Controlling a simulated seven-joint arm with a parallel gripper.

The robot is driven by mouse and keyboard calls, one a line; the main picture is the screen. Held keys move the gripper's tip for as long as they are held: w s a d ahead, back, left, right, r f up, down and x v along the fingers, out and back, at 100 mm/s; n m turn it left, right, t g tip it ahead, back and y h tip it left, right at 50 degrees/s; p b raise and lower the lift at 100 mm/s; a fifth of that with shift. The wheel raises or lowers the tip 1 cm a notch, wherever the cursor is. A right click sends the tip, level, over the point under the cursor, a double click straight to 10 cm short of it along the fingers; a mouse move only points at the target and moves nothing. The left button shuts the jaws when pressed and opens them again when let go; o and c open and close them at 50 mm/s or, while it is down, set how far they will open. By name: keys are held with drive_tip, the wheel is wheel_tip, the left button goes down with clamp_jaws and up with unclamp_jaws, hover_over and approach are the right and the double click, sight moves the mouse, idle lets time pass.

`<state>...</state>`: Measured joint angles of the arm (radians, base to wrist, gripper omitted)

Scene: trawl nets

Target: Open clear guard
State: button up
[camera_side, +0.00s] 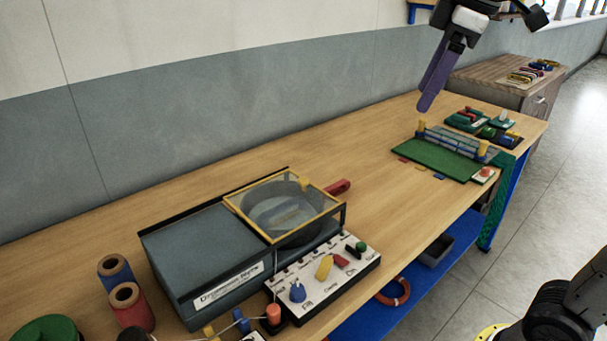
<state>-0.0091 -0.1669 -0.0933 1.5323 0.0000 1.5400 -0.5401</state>
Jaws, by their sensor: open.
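The clear guard (247,208) is a see-through panel in a yellow frame. It lies flat over a round drum in the right part of a dark grey machine (205,262). A red handle (338,187) sticks out at the machine's right side. My gripper (427,101) has long purple fingers pointing down. It hangs at the upper right, well apart from the guard, near the far part of the bench. It is open, and nothing shows between the fingers, which overlap in this view.
A white control panel (312,296) with coloured knobs stands in front of the machine. Blue and red spools (131,306) stand at the lower left. A green board (432,160) with an upright fence lies below my gripper. The wooden bench (375,203) is clear between machine and board.

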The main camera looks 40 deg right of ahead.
drive_tip(key=w+r+n, duration=0.1)
drive_tip(key=w+r, duration=0.1)
drive_tip(key=w, duration=0.4)
drive_tip(key=n+g, duration=0.2)
drive_tip(key=g, duration=0.2)
hover_over(304, 179)
wheel_tip(304, 179, down, 16)
wheel_tip(304, 179, down, 14)
drive_tip(key=shift+a+r, duration=0.1)
clamp_jaws()
idle(0.6)
